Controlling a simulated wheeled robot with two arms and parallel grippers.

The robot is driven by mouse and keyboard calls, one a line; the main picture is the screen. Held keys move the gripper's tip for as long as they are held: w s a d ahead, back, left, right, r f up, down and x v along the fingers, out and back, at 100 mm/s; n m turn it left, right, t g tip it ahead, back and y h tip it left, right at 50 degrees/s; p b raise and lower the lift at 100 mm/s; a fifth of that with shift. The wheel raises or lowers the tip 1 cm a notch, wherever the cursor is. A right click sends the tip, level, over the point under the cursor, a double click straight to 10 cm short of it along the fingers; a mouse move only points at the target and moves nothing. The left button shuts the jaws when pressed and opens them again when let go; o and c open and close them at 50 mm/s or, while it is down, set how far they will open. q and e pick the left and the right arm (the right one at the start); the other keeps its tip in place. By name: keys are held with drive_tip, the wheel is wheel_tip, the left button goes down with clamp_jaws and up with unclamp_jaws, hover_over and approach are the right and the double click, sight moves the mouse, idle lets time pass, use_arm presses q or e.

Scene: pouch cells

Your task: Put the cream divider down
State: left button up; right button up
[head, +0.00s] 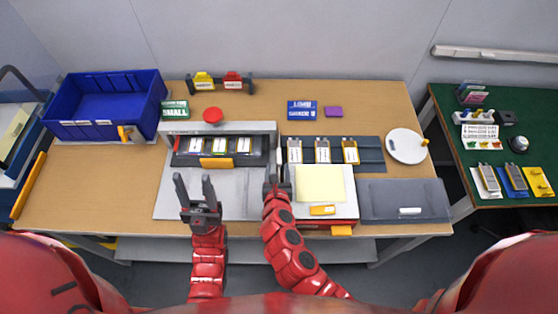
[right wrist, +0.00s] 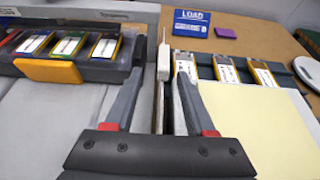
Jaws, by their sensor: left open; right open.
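The cream divider (head: 320,183) is a flat pale-yellow sheet lying on a white-edged stack right of centre on the table. It fills the right side of the right wrist view (right wrist: 262,122). My right gripper (head: 277,182) is open at the left edge of that stack, beside the sheet and not around it. In the right wrist view a thin upright whitish piece (right wrist: 164,62) stands between or just beyond its fingers; whether they touch it is unclear. My left gripper (head: 194,184) is open and empty over the grey plate, further left.
A dark holder (head: 262,152) with several pouch cells stands behind the grey plate (head: 165,203). Another row of cells (head: 322,151) lies behind the stack. A grey mat (head: 405,190) is to the right, a white disc (head: 402,148) behind it. A blue bin (head: 70,112) stands at left.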

sight(279, 157)
drive_tip(key=x, duration=0.1)
drive_tip(key=p+x, duration=0.1)
drive_tip(key=x, duration=0.2)
drive_tip(key=shift+w+d+r+p, duration=0.15)
drive_tip(key=shift+w+d+p, duration=0.15)
drive_tip(key=shift+w, duration=0.2)
drive_tip(key=shift+w+f, duration=0.35)
drive_tip(key=shift+w, duration=0.15)
clamp_jaws()
